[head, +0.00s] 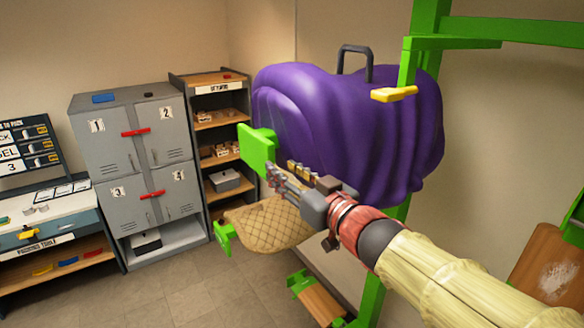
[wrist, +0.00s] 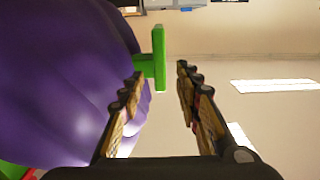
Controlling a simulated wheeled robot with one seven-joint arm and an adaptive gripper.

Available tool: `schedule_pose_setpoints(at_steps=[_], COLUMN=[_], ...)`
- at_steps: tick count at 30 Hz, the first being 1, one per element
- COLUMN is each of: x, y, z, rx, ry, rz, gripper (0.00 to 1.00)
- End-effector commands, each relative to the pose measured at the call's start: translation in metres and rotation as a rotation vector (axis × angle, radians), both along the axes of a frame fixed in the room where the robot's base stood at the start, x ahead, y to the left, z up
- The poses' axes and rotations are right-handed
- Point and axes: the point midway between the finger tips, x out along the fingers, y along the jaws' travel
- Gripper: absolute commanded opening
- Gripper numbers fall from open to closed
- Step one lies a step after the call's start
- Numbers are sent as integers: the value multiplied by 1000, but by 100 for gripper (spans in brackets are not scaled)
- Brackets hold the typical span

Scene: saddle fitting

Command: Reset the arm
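My gripper (head: 281,169) is at the end of my arm, which reaches in from the lower right in the head view. In the wrist view my gripper (wrist: 160,72) has its two fingers apart, with nothing held between them. A large purple draped form (head: 345,125) with a dark handle on top is behind my gripper. It fills the left of the wrist view (wrist: 60,80). A green rack end plate (head: 257,150) is just beyond the fingertips in the head view. It also shows beyond the fingers in the wrist view (wrist: 159,58); I cannot tell whether they touch.
A tan quilted pad (head: 268,228) hangs on a lower green arm, below my gripper. Grey lockers (head: 137,160), a wooden shelf (head: 212,125) and a workbench (head: 45,235) stand at left. Open floor lies before them.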

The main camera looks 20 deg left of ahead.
Motion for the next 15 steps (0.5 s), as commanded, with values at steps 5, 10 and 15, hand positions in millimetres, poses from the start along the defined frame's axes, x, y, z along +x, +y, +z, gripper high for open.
schedule_pose_setpoints(at_steps=[5, 10, 15], x=[1, 26, 22], y=[-1, -33, -108], z=[-2, -47, -131], rx=[-21, -187, -412], ry=[-16, 28, 209], rz=[-5, -148, -351], gripper=[33, 33, 33])
